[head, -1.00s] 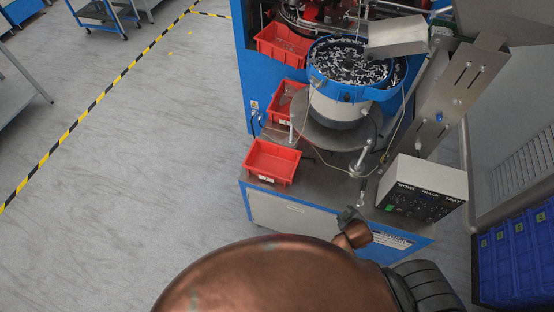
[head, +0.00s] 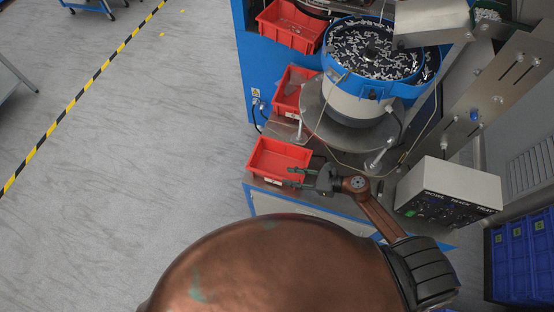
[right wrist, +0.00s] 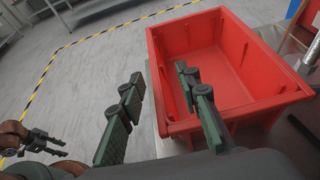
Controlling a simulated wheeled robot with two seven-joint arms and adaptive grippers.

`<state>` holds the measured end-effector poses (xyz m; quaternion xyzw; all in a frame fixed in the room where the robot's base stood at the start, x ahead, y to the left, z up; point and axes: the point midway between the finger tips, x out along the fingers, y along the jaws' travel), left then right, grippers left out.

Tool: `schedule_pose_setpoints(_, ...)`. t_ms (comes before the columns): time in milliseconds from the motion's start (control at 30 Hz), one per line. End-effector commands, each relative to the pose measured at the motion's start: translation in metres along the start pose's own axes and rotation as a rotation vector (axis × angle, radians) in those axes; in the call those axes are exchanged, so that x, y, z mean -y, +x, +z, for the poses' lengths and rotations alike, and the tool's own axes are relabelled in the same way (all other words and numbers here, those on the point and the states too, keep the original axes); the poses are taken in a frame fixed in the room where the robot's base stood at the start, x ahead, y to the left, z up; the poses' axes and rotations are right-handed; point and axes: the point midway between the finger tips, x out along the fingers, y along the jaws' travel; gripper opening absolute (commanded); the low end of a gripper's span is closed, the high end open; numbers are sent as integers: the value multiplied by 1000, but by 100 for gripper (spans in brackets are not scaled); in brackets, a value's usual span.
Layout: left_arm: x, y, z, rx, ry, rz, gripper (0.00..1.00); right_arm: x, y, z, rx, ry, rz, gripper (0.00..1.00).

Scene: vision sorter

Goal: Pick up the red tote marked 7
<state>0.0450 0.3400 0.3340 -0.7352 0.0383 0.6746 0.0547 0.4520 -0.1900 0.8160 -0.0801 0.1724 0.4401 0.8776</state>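An empty-looking red tote (head: 280,155) sits on the near left corner of the machine's bench. Its number cannot be read. My right gripper (head: 292,177) is open at the tote's near right side in the head view. In the right wrist view the tote (right wrist: 255,85) fills the upper right. There, one finger of my right gripper (right wrist: 155,82) overlaps the tote's inside and the other is outside its left wall. I cannot tell whether they touch it. My left gripper (right wrist: 62,148) shows small at the lower left, fingers apart and empty; the head view does not show it.
Two more red totes stand behind, one in the middle (head: 291,92) and one higher (head: 290,26). A blue-rimmed bowl feeder (head: 352,98) stands to their right. A control box (head: 448,190) is right of my arm. Blue crates (head: 522,255) stand far right.

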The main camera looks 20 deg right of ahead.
Motion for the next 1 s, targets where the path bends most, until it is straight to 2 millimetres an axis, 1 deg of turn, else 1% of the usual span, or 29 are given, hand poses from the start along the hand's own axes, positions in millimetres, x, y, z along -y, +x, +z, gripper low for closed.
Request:
schedule_pose_setpoints(67,-1,0,8,9,-2,1,40,-4,8,-4,-12,-21,23,31)
schedule_pose_setpoints(267,-2,-4,20,24,-5,1,40,-6,32,-1,-11,-26,32,31)
schedule_pose_setpoints(367,-1,-7,20,25,-5,1,40,-8,44,1,-10,-24,32,31)
schedule_pose_setpoints(467,-1,-11,18,22,-4,1,40,-10,59,2,-9,-24,32,31)
schedule_pose_setpoints(600,-1,-12,13,16,-4,1,40,-10,77,0,-10,-23,29,31)
schedule_pose_setpoints(700,0,-12,9,11,-3,0,40,-10,82,-1,-12,-23,28,31)
schedule_pose_setpoints(900,0,-12,6,6,-2,0,40,-10,82,-1,-12,-23,27,31)
schedule_pose_setpoints(933,0,-12,6,6,-2,0,40,-10,82,-1,-12,-22,27,30)
schedule_pose_setpoints(1000,0,-12,6,6,-2,0,40,-10,82,-1,-12,-22,27,25)
